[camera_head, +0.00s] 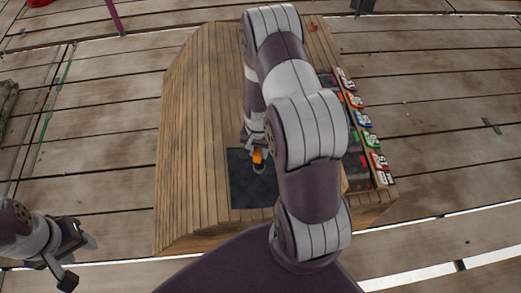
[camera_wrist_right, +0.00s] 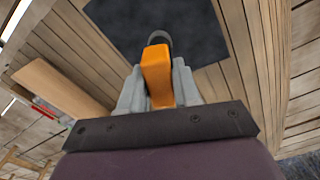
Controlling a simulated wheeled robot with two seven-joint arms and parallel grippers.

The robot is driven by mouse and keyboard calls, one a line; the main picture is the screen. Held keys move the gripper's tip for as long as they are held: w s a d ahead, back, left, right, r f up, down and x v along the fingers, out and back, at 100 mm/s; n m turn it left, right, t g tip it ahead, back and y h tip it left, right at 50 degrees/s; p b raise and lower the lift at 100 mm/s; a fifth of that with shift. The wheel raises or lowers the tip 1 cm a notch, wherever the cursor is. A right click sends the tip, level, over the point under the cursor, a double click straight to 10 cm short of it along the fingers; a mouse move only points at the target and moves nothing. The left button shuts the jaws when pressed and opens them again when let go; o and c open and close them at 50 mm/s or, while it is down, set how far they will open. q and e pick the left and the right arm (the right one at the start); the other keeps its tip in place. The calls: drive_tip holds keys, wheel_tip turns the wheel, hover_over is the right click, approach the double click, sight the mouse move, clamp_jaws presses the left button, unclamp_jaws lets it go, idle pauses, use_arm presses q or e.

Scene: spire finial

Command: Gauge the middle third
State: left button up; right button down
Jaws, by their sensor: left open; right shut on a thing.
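My right gripper (camera_head: 256,147) is shut on an orange handle (camera_head: 257,157), with a dark ring-like end (camera_head: 259,169) just beyond it. In the right wrist view the orange handle (camera_wrist_right: 157,75) sits between the fingers, and the curved dark end (camera_wrist_right: 160,37) shows past its tip over a dark mat (camera_wrist_right: 205,25). The mat (camera_head: 243,193) lies on the wooden table. I cannot tell whether the ring touches the mat or goes around anything. My left gripper (camera_head: 72,256) is open and empty, off the table at the lower left.
The slatted wooden table (camera_head: 190,130) is bare on its left side. A rack along its right edge holds several coloured, numbered labels (camera_head: 364,119), partly hidden by my right arm. A small red thing (camera_head: 313,27) is at the table's far end. Plank floor surrounds the table.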

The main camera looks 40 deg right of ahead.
drive_tip(key=shift+f, duration=0.1)
idle(0.7)
drive_tip(key=shift+f+b, duration=1.45)
drive_tip(key=shift+f, duration=0.8)
drive_tip(key=c, duration=0.7)
unclamp_jaws()
drive_tip(key=shift+r, duration=0.15)
wheel_tip(320, 180, up, 12)
drive_tip(key=p, duration=0.4)
drive_tip(key=shift+r, duration=0.25)
